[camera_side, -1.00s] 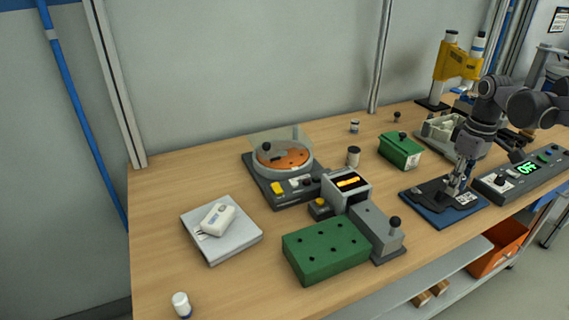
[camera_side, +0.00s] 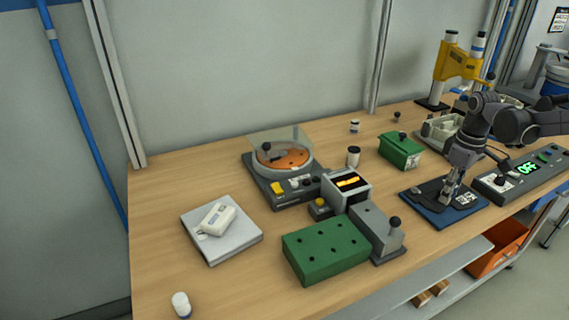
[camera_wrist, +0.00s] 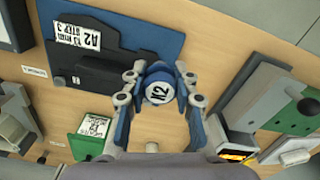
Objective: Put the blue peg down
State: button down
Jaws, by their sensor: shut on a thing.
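My gripper (camera_wrist: 160,88) is shut on the blue peg (camera_wrist: 158,72), whose white end carries dark lettering and faces the wrist camera. In the side view my gripper (camera_side: 448,196) is low over the blue board (camera_side: 437,216) at the right of the bench. The peg cannot be made out clearly there. The blue board also shows at the top of the wrist view (camera_wrist: 170,22), with a black fixture (camera_wrist: 95,72) and a white label on it. The peg appears beside the fixture's right end; whether it touches the board is hidden.
A control box with a green OFF display (camera_side: 526,168) stands right of the board. A green box (camera_side: 400,150) stands behind it. A grey lever unit (camera_side: 378,230) and a green holed block (camera_side: 325,250) stand to the left. Bare bench lies between the board and lever unit.

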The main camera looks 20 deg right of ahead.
aim_at(431, 214)
jog(key=shift+w+a+f, duration=0.7)
jog(key=shift+w+f, duration=0.05)
jog(key=shift+w, duration=0.05)
jog(key=shift+f, duration=1.9)
jog(key=shift+f, duration=0.1)
jog(key=c, duration=1)
grip_release()
jog(key=shift+c, duration=0.2)
